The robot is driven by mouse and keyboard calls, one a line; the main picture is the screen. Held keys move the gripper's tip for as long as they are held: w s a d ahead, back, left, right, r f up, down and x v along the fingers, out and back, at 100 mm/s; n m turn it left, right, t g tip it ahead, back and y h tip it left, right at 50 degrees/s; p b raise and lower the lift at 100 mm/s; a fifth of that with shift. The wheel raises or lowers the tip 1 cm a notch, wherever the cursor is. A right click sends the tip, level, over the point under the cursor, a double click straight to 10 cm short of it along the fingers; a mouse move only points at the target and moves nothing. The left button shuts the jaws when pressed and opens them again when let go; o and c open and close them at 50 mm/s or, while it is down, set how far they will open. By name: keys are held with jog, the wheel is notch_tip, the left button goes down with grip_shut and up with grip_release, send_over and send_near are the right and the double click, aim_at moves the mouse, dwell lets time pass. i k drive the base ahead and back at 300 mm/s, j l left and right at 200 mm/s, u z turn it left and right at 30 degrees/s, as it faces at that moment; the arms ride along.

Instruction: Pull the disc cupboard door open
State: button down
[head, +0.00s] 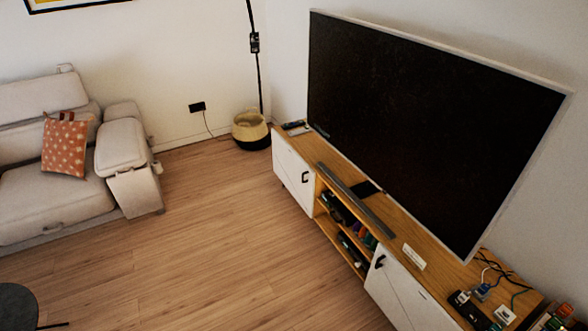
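A low wooden TV cabinet (437,276) stands along the right wall. It has two white doors, and I cannot tell which one is the disc cupboard door. The far white door (292,172) appears shut and has a dark handle (305,177) near its right edge. The near white door (407,295) also appears shut, with a dark handle (380,262) at its upper left; its lower part is cut off by the frame. Open shelves (343,225) with dark devices and colourful items sit between them. My gripper is not in view.
A large TV (420,125) and a soundbar (356,200) are on the cabinet, with cables at its near end. A basket (250,130) stands beyond its far end. A pale sofa (50,200) is at left. The wooden floor (210,240) between is clear.

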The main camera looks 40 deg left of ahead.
aim_at(298, 176)
jog(key=u, duration=1.55)
jog(key=i+j+z, duration=0.1)
jog(key=i, duration=0.45)
jog(key=i+j+z, duration=0.1)
jog(key=i+j, duration=0.15)
jog(key=i, duration=0.25)
jog(key=i+j, duration=0.25)
jog(key=i, duration=0.3)
jog(key=i+j+z, duration=0.15)
jog(key=i, duration=0.35)
jog(key=i+j+z, duration=0.1)
jog(key=i+j, duration=0.3)
jog(key=i, duration=0.1)
